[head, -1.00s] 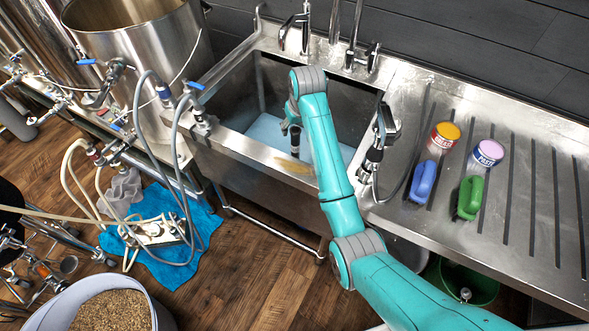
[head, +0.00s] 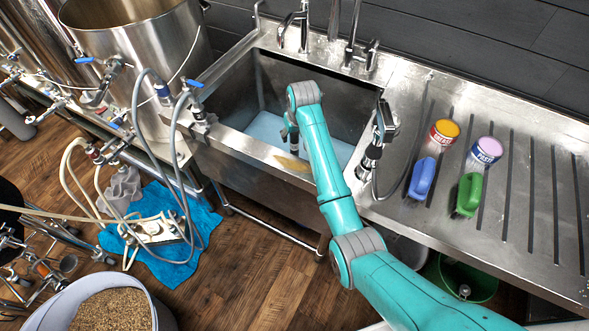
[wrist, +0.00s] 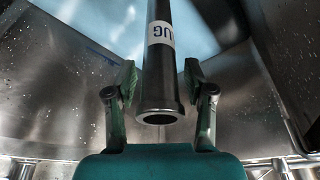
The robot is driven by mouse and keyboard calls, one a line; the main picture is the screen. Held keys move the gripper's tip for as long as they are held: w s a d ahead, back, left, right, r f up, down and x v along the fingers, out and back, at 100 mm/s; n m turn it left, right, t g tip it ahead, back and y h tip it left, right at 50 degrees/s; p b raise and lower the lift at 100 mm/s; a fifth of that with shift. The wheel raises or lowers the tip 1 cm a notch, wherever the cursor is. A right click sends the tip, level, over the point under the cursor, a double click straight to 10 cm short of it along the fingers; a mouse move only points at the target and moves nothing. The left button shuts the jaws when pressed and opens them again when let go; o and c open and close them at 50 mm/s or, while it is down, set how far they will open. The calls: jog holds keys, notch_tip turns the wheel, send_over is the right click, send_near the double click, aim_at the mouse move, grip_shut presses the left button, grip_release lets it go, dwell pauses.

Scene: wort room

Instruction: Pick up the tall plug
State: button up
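The tall plug (wrist: 158,75) is a dark metal tube with a flared end and a white label reading "UG". In the wrist view it stands between the two fingers of my gripper (wrist: 160,90), with a gap on each side. The fingers are open and not touching it. In the head view my arm reaches down into the sink (head: 258,90); the gripper and a dark piece below it (head: 293,138) show only small there, partly hidden by my arm.
A faucet (head: 300,25) stands behind the sink and a spray handle (head: 378,135) at its right edge. The steel sink walls are close around my gripper.

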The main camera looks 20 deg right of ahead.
grip_shut()
jog(key=shift+r, duration=0.15)
